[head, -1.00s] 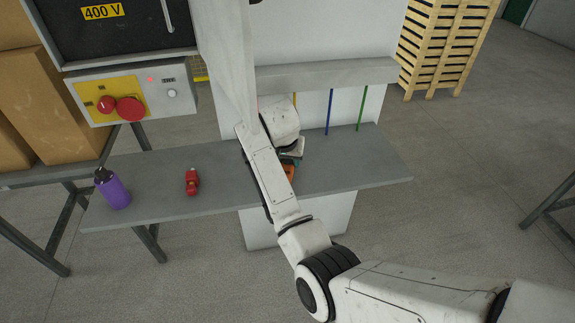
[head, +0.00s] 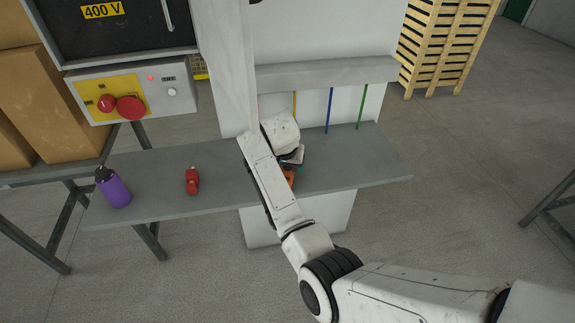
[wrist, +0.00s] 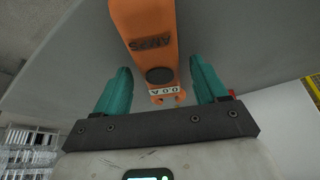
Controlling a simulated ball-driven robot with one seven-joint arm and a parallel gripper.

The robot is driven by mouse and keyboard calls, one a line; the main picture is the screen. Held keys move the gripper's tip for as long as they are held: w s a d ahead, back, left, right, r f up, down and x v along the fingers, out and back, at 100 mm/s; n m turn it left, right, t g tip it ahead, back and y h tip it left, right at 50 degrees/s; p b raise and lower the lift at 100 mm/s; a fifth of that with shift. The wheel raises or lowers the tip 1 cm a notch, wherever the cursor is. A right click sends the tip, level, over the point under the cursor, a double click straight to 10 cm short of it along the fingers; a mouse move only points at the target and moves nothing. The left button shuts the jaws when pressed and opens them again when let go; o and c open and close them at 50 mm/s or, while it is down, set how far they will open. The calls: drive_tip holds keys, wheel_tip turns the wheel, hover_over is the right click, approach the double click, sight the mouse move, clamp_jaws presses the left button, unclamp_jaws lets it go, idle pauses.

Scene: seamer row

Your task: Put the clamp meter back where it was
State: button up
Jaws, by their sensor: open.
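The clamp meter (wrist: 148,25) is orange, with "AMPS" lettering, a dark round dial and a small white display, all upside down in the wrist view. It lies on the grey shelf (head: 345,165). In the head view only a bit of its orange body (head: 289,176) shows beside my arm, which hides the rest. My gripper (wrist: 160,66) is open, its two teal fingers on either side of the meter, with a gap visible on each side. In the head view my gripper is mostly hidden behind my wrist.
A red padlock-like object (head: 192,181) and a purple bottle (head: 113,187) stand on the left of the shelf. Yellow, blue (head: 330,111) and green (head: 362,107) cables hang behind it. The shelf's right end is clear. A control box (head: 133,91) sits at upper left.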

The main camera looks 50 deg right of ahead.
drive_tip(key=shift+r, duration=0.1)
drive_tip(key=shift+r, duration=0.2)
drive_tip(key=v, duration=0.2)
drive_tip(key=shift+a+r, duration=0.15)
drive_tip(key=shift+r, duration=0.05)
drive_tip(key=s+a+b, duration=0.1)
drive_tip(key=s+a, duration=0.6)
drive_tip(key=a, duration=0.3)
drive_tip(key=s+a+f+n+y, duration=0.1)
drive_tip(key=s+a+f+n, duration=0.1)
drive_tip(key=s, duration=0.7)
drive_tip(key=s+a+f+n+g+y, duration=0.1)
drive_tip(key=s+f+n, duration=0.3)
drive_tip(key=s, duration=0.5)
drive_tip(key=s+a+f+n+y, duration=0.1)
drive_tip(key=s+a+f+n, duration=0.3)
drive_tip(key=s, duration=0.5)
drive_tip(key=shift+s+n, duration=0.3)
drive_tip(key=shift+n, duration=0.2)
